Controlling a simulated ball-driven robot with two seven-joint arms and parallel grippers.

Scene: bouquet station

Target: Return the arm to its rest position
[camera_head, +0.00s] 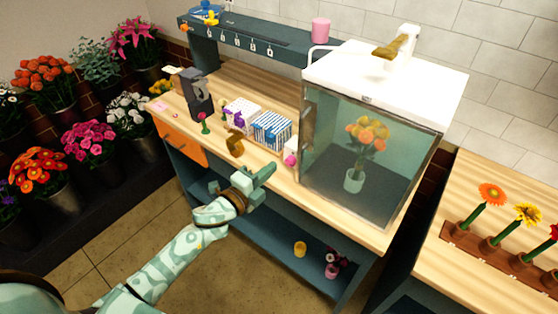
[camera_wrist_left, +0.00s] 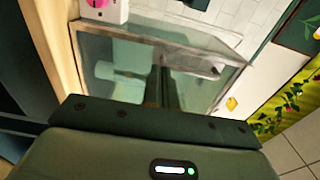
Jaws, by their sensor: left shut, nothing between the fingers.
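My left arm (camera_head: 185,245), mottled pale green, reaches in from the lower left in the head view. Its left gripper (camera_head: 264,180) is in front of the wooden counter's (camera_head: 275,168) front edge, over the lower shelf. The gripper is shut and empty. In the left wrist view the dark fingers (camera_wrist_left: 166,86) are together, with the glass cabinet beyond them. My right gripper is in neither view.
A glass cabinet (camera_head: 335,170) with a vase of orange flowers (camera_head: 366,135) stands right of the gripper. A brown-gold object (camera_head: 235,146), boxes (camera_head: 271,130) and a dark machine (camera_head: 197,95) stand on the counter.

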